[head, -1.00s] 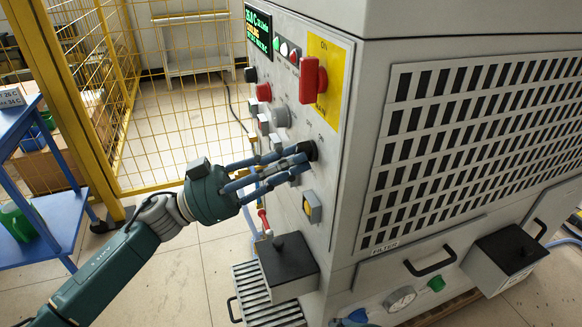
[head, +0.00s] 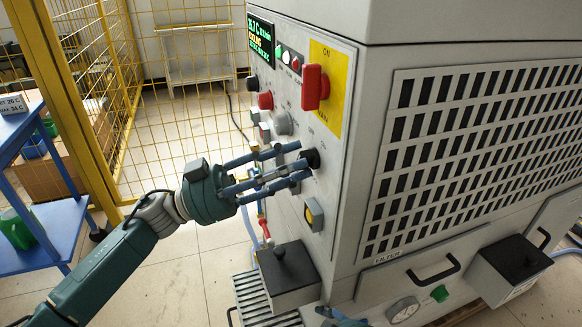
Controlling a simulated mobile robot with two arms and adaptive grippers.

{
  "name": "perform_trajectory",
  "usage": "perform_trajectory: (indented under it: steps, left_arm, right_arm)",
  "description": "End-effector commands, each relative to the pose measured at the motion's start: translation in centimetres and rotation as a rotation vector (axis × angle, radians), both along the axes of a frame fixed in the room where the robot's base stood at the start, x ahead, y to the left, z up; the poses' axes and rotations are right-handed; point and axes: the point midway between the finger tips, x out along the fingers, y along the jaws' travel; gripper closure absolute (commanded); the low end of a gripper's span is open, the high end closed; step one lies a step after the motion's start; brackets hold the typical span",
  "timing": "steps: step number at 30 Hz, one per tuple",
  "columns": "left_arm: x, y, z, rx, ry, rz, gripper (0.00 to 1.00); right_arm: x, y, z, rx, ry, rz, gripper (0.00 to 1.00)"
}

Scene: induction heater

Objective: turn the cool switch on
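A black rotary knob (head: 311,158) sits on the grey front panel of the heater cabinet; I take it as the cool switch, but its small label is too blurred to read. My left gripper (head: 304,161) is right in front of it, its fingers spread above and below the knob's height. The fingers look open and hold nothing; whether a tip touches the knob I cannot tell. The display (head: 260,40) shows a yellow line that seems to read COOLING. A teal tip of my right gripper (head: 341,317) shows at the bottom edge, mostly cut off.
Above are a red switch handle (head: 314,87) on a yellow plate, a grey knob (head: 283,123) and a red button (head: 265,100). A yellow mesh fence (head: 175,110) stands behind.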

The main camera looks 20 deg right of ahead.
Motion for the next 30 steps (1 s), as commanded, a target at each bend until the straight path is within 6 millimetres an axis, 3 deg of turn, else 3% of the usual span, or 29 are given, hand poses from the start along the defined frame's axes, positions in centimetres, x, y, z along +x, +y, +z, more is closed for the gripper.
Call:
perform_trajectory:
  steps: [11, 24, 30]
  left_arm:
    - [0.1, 0.4, -0.6, 0.007, 0.004, 0.000, 0.60]
    - [1.6, 8.3, -3.4, 0.006, 0.004, 0.002, 0.60]
    - [1.9, 10.5, -4.1, 0.005, 0.002, -0.001, 0.60]
  right_arm:
    - [0.0, -0.1, 0.0, -0.001, 0.002, -0.001, 0.49]
    - [0.0, 0.0, 0.0, 0.000, 0.001, 0.000, 0.49]
    - [0.0, 0.0, 0.0, 0.000, 0.001, 0.000, 0.49]
